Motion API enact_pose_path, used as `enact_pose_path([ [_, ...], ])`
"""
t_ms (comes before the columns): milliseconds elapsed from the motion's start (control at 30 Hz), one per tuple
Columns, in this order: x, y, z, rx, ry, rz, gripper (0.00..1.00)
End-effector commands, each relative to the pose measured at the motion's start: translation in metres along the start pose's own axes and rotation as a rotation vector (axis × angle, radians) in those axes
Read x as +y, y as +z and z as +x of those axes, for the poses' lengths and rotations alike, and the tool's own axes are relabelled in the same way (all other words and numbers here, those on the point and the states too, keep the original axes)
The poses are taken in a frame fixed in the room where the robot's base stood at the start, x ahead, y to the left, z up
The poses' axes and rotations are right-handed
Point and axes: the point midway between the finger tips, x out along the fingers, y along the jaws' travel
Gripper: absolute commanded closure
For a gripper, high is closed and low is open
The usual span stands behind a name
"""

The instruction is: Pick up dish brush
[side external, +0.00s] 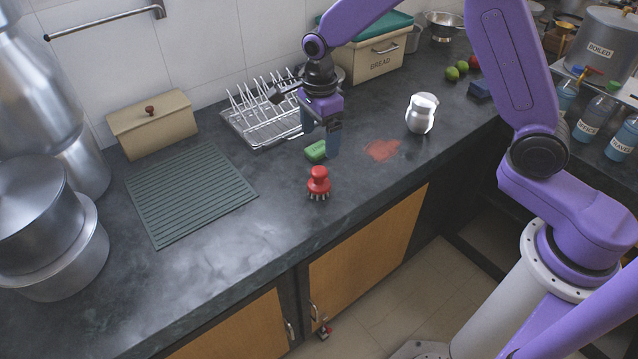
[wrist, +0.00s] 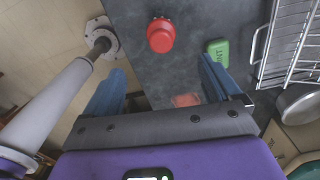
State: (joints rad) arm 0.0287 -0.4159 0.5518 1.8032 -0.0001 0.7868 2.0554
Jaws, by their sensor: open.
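The dish brush (side external: 319,184) is red with a round knob and pale bristles at its base. It stands upright on the dark counter near the front edge. It also shows in the wrist view (wrist: 161,35), beyond my fingers at the top middle. My gripper (side external: 321,140) is above the counter, behind the brush and apart from it. In the wrist view my gripper (wrist: 160,85) has its two blue fingers wide apart with nothing between them at brush height.
A green block (side external: 316,151) lies close beside my fingers. A wire dish rack (side external: 262,125) stands behind. A red stain (side external: 381,150) and a shiny jug (side external: 421,113) are to the right. A ribbed green mat (side external: 190,195) lies left; the counter around the brush is clear.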

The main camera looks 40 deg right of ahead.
Motion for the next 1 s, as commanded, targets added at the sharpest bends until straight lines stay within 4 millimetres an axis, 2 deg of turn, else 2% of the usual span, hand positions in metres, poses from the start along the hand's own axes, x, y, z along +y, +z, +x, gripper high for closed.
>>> enact_pose_path([
  [33, 0.001, -0.001, 0.011, 0.003, 0.006, 0.000, 0.10],
  [200, 0.001, -0.001, 0.043, 0.002, 0.004, -0.002, 0.10],
  [400, 0.001, 0.000, 0.074, 0.001, 0.003, -0.002, 0.10],
  [667, 0.000, -0.001, 0.090, 0.000, 0.001, -0.001, 0.10],
  [1000, -0.002, 0.000, 0.131, 0.001, 0.002, -0.002, 0.10],
])
